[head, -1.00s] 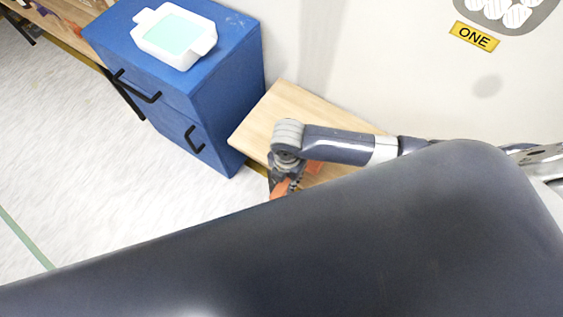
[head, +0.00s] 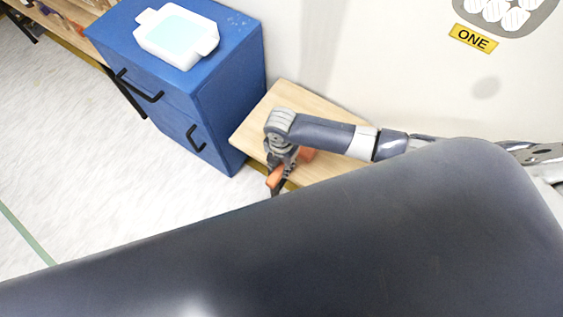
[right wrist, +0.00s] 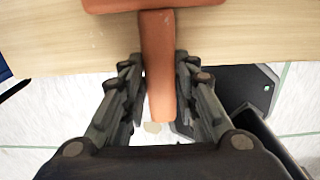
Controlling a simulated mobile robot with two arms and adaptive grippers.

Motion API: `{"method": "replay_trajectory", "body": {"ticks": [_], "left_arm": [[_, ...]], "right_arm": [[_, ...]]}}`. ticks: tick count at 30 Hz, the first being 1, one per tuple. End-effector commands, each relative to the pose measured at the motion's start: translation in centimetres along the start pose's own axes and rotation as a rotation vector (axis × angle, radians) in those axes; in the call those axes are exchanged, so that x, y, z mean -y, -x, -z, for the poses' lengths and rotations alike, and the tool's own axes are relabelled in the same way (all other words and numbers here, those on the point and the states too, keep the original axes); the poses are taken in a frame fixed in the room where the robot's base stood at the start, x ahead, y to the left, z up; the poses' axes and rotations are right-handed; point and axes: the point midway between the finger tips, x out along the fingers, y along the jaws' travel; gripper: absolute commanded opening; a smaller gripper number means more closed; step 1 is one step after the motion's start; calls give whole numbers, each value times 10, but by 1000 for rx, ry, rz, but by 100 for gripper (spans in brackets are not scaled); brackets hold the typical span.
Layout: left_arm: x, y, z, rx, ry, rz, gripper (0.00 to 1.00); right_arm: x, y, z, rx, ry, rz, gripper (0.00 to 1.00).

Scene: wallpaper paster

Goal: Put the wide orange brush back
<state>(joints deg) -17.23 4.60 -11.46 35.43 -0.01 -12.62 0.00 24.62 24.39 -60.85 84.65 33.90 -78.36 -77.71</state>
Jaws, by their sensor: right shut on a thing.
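The wide orange brush shows in the right wrist view, with its handle (right wrist: 158,70) running down between my fingers and its wide part (right wrist: 150,4) at the top edge, over a light wooden top. In the head view, parts of the orange brush (head: 307,155) show beside my right gripper (head: 279,180), at the front edge of the wooden top. My right gripper is shut on the brush handle. I cannot tell whether the brush touches the wood. My left gripper is not in view.
The light wooden top (head: 318,104) stands against the pale wall. A yellow "ONE" label (head: 473,38) is on the wall. My dark body hides the lower part of the head view.

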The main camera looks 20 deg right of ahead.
Motion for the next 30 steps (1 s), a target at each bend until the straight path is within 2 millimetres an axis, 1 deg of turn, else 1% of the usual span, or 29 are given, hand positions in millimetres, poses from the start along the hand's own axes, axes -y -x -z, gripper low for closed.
{"method": "replay_trajectory", "body": {"ticks": [1, 2, 3, 4, 5, 14, 17, 20, 21, 24, 29, 30], "left_arm": [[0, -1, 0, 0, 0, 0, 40], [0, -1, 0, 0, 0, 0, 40], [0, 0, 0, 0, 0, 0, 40], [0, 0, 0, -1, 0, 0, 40], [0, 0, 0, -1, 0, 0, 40], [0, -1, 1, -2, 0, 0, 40], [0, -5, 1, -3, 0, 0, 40], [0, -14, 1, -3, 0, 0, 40], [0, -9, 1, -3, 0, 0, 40], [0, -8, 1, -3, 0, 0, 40], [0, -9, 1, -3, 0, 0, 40], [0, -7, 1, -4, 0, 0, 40]], "right_arm": [[0, -1, 0, 1, 0, 0, 0], [0, -1, 0, 0, 0, 0, 30], [0, -1, 0, 0, 0, 0, 39], [0, -1, 0, 0, 0, 0, 46], [0, -1, 0, 0, 0, 0, 48], [0, -1, 0, 1, -1, 0, 48], [0, -3, 0, 0, -1, 0, 48], [0, -8, 0, 0, -1, 0, 48], [-1, 4, -1, 2, 0, -3, 48], [-1, 25, -1, 1, 1, -4, 48], [7, 52, -1, 1, 1, -2, 48], [6, 63, -1, 1, 0, -4, 48]]}}
